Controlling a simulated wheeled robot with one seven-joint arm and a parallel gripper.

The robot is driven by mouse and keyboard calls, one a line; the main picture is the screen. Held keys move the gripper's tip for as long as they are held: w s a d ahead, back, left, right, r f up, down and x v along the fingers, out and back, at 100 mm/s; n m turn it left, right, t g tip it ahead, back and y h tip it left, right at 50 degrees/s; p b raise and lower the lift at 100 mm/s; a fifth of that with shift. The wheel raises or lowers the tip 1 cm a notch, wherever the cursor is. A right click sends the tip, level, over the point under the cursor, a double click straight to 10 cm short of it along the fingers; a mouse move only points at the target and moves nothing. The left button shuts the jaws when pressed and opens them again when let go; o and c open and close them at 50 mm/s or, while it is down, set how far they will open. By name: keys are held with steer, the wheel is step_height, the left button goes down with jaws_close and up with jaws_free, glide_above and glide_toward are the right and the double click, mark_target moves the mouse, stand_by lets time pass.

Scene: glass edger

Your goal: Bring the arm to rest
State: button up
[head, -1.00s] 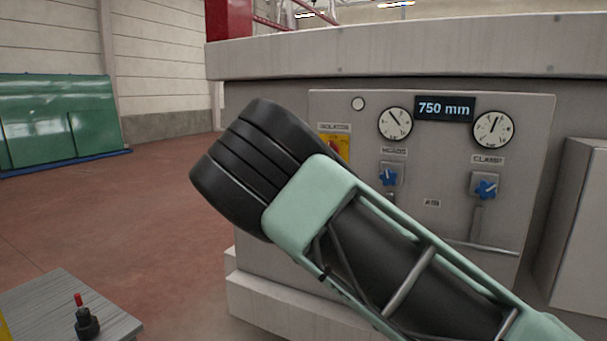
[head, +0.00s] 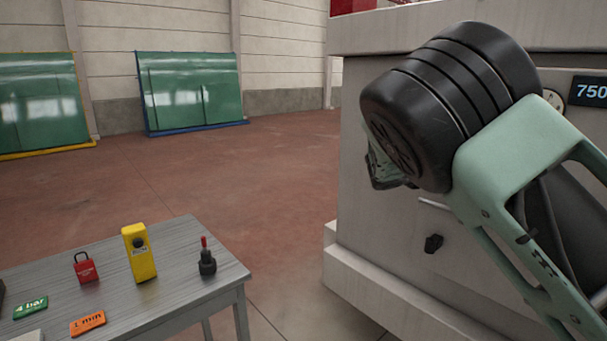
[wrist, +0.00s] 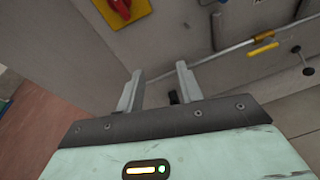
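My gripper (wrist: 160,72) shows in the wrist view with its two fingers apart and nothing held between them. It faces the grey front of the machine (wrist: 220,65). In the head view my bent arm fills the right side, in front of the machine (head: 370,235). The gripper's fingers are hidden there behind the arm.
A grey table (head: 185,255) at lower left holds a red padlock (head: 86,268), a yellow device (head: 139,253), a red-tipped black tool (head: 206,258) and tags. A red-and-yellow isolator switch (wrist: 122,10) is on the machine. Open floor (head: 230,170) lies beyond the table.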

steer(key=s+a+f+m+g+y, duration=0.35)
steer(key=s+a+f, duration=0.2)
steer(key=s, duration=0.35)
steer(key=s+a+f+m+g+y, duration=0.2)
steer(key=s+a+f+m+y, duration=0.25)
steer(key=s+f, duration=0.35)
steer(key=s+a+m+g+y+b, duration=0.1)
steer(key=s+a, duration=0.5)
steer(key=s, duration=0.8)
steer(key=s+a+r+m+g+y, duration=0.1)
steer(key=s+a+m+y, duration=0.3)
steer(key=s, duration=1.1)
steer(key=shift+s+a+r+m+g+b, duration=0.2)
steer(key=shift+a+m+g+b, duration=0.3)
steer(key=shift+a+m, duration=0.55)
